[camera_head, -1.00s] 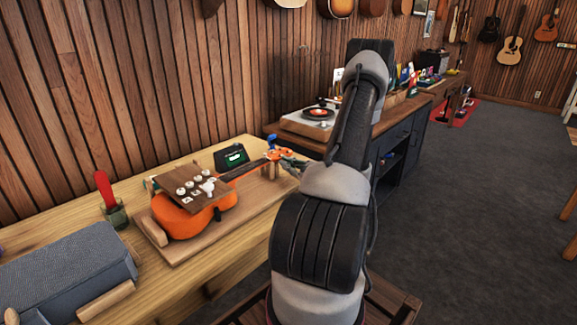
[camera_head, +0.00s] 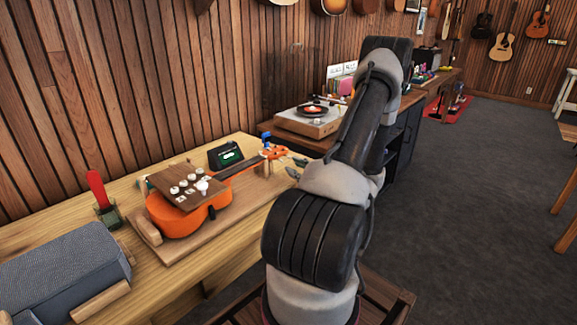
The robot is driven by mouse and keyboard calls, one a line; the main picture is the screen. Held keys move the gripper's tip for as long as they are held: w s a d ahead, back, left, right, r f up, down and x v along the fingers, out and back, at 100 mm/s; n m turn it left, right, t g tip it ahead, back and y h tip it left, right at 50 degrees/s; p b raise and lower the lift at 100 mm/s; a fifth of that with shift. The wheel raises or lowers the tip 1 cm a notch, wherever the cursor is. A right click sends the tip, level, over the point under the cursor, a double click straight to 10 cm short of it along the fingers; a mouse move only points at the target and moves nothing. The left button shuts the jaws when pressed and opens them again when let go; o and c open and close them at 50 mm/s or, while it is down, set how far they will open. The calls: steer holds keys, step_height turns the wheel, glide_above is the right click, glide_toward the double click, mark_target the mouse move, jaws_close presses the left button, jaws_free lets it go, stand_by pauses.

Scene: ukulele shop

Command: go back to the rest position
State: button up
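My arm rises in the middle of the view, bends at the top and comes down behind its own lower links. My gripper (camera_head: 295,167) shows only in part at the arm's left edge, as two grey fingertips. The fingertips are apart with nothing seen between them. They are just right of the headstock of an orange ukulele (camera_head: 182,222), with a small gap between. The rest of my gripper is hidden behind my arm. The ukulele lies on a wooden board (camera_head: 195,240), with a brown plate carrying several white knobs (camera_head: 184,184) over its body.
The wooden bench (camera_head: 60,232) also holds a small black device with a green display (camera_head: 226,155), a red-handled tool in a jar (camera_head: 100,192) and a grey block (camera_head: 62,268). A turntable (camera_head: 310,118) stands on the counter behind. Dark floor (camera_head: 455,210) is open at right.

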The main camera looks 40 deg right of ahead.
steer(key=shift+s, duration=0.7)
steer(key=w+a+r+n+g+y, duration=0.35)
steer(key=a+r+n+y, duration=0.4)
steer(key=a, duration=0.45)
steer(key=s+a+r+n+g+y, duration=0.1)
steer(key=s+a+r+n+g, duration=0.25)
steer(key=a, duration=0.35)
steer(key=s+a+r+n+g+y, duration=0.1)
steer(key=s+a+r+n+g, duration=0.15)
steer(key=a+n+g, duration=0.35)
steer(key=s+a+r+n+g+h, duration=0.4)
steer(key=s+a+n+h, duration=0.2)
steer(key=s, duration=0.3)
steer(key=s+d+r+n+t+h, duration=0.3)
steer(key=r+n+h, duration=0.2)
steer(key=r+n, duration=0.1)
steer(key=shift+d+r, duration=0.3)
steer(key=shift+r, duration=0.15)
